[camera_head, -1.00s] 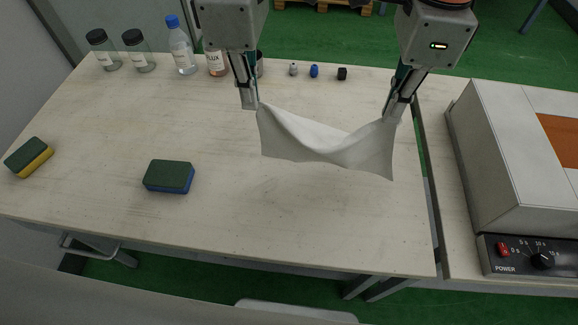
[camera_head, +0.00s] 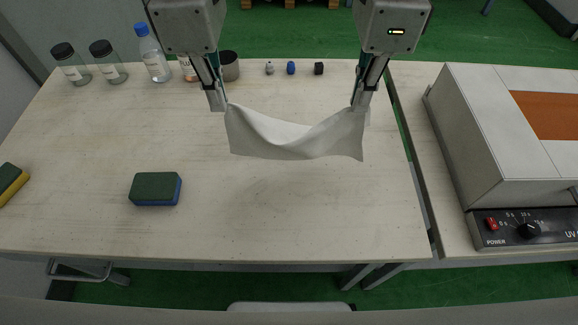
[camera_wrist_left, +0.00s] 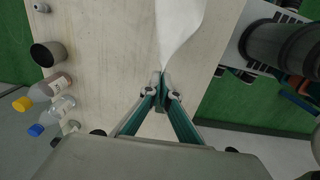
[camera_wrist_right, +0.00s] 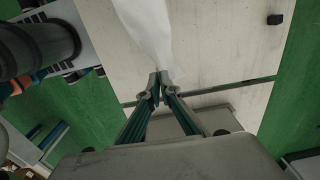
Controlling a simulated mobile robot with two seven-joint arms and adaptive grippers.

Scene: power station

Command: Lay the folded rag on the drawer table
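The white rag (camera_head: 297,137) hangs between my two grippers above the wooden table (camera_head: 300,215), sagging in the middle. My left gripper (camera_head: 218,104) is shut on its left upper corner, and the left wrist view shows the rag (camera_wrist_left: 180,28) at the fingertips (camera_wrist_left: 161,76). My right gripper (camera_head: 361,104) is shut on its right upper corner; the right wrist view shows the rag (camera_wrist_right: 148,32) running from the fingertips (camera_wrist_right: 158,78). The rag appears to hang clear of the tabletop, though its exact height is hard to tell.
Bottles and jars (camera_head: 108,62), a grey cup (camera_head: 229,66) and small items (camera_head: 291,68) line the back edge. A UV device (camera_head: 500,150) stands right, across a gap. The front middle is clear.

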